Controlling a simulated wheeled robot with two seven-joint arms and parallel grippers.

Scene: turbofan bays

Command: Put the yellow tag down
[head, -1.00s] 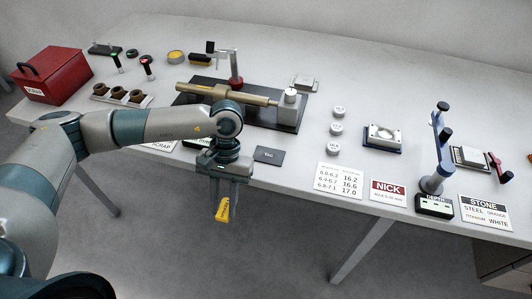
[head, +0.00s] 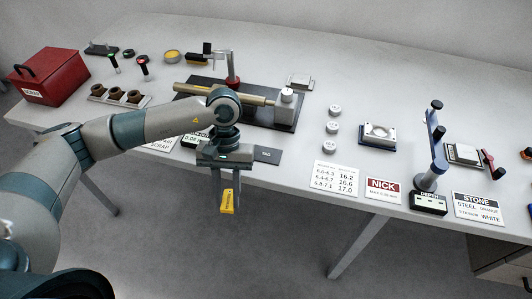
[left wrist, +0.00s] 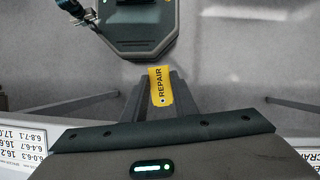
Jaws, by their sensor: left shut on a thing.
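The yellow tag (head: 228,201), lettered REPAIR in the left wrist view (left wrist: 159,84), hangs from my left gripper (head: 228,186). The gripper is shut on the tag's upper end and points down. It holds the tag in the air just off the table's front edge, over the floor. A dark grey patch marked TAG (head: 268,156) lies on the table near the front edge, just right of the gripper. My right gripper is not in view.
The white table (head: 300,182) carries a dark fixture (head: 258,112) behind the gripper. Printed cards, including a number card (head: 336,178) and a NICK card (head: 383,188), lie to the right. A red box (head: 48,76) stands at the far left.

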